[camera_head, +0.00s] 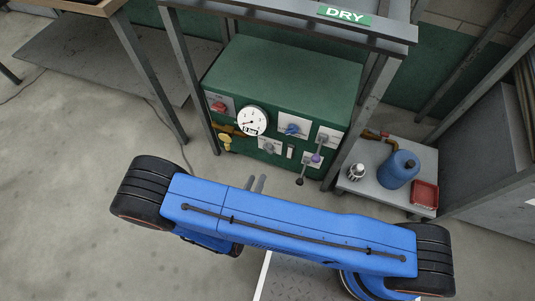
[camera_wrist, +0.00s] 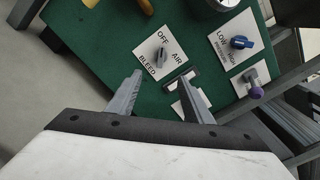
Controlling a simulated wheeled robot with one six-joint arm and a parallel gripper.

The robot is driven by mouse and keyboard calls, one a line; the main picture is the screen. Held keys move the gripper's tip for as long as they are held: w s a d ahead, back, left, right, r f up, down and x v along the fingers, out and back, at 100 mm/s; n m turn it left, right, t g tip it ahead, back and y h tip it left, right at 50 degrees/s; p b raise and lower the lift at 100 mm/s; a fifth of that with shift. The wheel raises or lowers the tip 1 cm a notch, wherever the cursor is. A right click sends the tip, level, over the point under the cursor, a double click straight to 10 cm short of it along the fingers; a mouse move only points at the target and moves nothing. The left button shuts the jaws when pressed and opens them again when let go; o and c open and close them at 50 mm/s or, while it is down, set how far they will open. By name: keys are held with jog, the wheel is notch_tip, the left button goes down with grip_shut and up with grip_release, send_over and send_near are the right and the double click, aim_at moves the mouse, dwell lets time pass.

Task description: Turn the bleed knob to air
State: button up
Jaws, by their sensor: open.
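The bleed knob (camera_wrist: 161,55) is a small grey knob on a white plate (camera_wrist: 172,40) marked OFF, AIR and BLEED in the wrist view. The plate is on the green panel. The knob also shows in the head view (camera_head: 267,148), low on the panel's front, below the round gauge. I cannot tell for sure which label it points at. My gripper (camera_wrist: 160,79) is open and empty. Its two grey fingers reach toward the knob with a gap between them, apart from it. In the head view my gripper (camera_head: 256,184) is in front of and below the panel.
A blue knob (camera_wrist: 241,42) on a LOW/HIGH plate and a purple-tipped lever (camera_wrist: 256,92) sit to the right of the knob. Grey frame posts (camera_head: 190,85) flank the green cabinet (camera_head: 285,75).

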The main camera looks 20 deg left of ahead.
aim_at(268, 148)
jog(key=w+d, duration=0.1)
jog(key=w, duration=1.2)
jog(key=shift+w, duration=0.3)
jog(key=c, duration=1)
